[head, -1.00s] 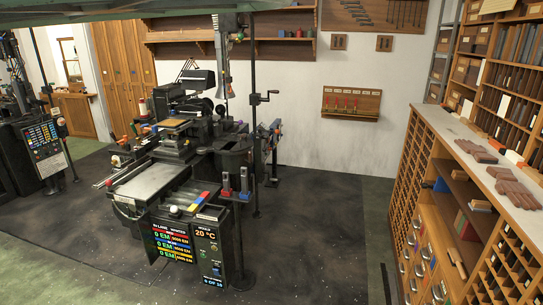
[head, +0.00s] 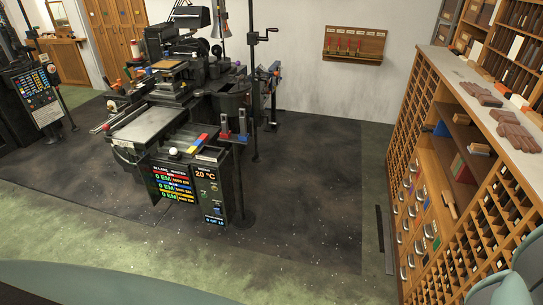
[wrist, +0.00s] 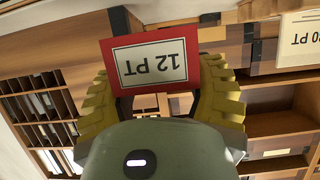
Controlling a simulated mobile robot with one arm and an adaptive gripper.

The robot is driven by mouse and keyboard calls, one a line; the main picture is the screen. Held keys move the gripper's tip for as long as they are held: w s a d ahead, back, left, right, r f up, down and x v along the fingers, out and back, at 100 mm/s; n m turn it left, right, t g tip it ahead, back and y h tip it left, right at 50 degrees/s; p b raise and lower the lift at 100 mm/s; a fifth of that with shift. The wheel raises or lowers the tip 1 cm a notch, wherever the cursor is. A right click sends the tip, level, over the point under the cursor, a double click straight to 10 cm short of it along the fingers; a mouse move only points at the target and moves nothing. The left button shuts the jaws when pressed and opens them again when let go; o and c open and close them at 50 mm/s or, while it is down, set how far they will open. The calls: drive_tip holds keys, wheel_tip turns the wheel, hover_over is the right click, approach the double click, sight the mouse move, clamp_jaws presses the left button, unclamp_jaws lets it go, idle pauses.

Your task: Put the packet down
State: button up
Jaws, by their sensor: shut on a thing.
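The packet (wrist: 150,62) shows in the wrist view as a red-bordered piece with a white "12 PT" label, upside down in the picture. My gripper (wrist: 161,85) is shut on it, with a yellow ribbed finger on either side. The packet's far side and lower part are hidden by the label face and the gripper body. I cannot make out the gripper or the packet in the head view.
A black casting machine (head: 180,110) stands at left. Dark floor (head: 310,190) between them is clear.

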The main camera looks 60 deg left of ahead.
drive_tip(key=w+p, duration=0.1)
drive_tip(key=w+d+p, duration=0.1)
drive_tip(key=w, duration=0.1)
drive_tip(key=w+d+p, duration=0.1)
drive_tip(key=w, duration=0.1)
drive_tip(key=shift+r, duration=0.1)
drive_tip(key=shift+w+d+f+p, duration=0.15)
drive_tip(key=shift+w+p, duration=0.1)
drive_tip(key=shift+w, duration=0.25)
drive_tip(key=shift+w+d+f+p, duration=0.1)
drive_tip(key=shift+w+d+p, duration=0.1)
drive_tip(key=shift+w, duration=0.25)
drive_tip(key=shift+w+f, duration=0.1)
wheel_tip(320, 180, down, 2)
drive_tip(key=p, duration=0.3)
drive_tip(key=shift+f, duration=0.2)
drive_tip(key=shift+f+p, duration=0.3)
drive_tip(key=shift+f, duration=0.15)
drive_tip(key=shift+f, duration=0.25)
drive_tip(key=o, duration=1.3)
drive_tip(key=shift+o, duration=0.2)
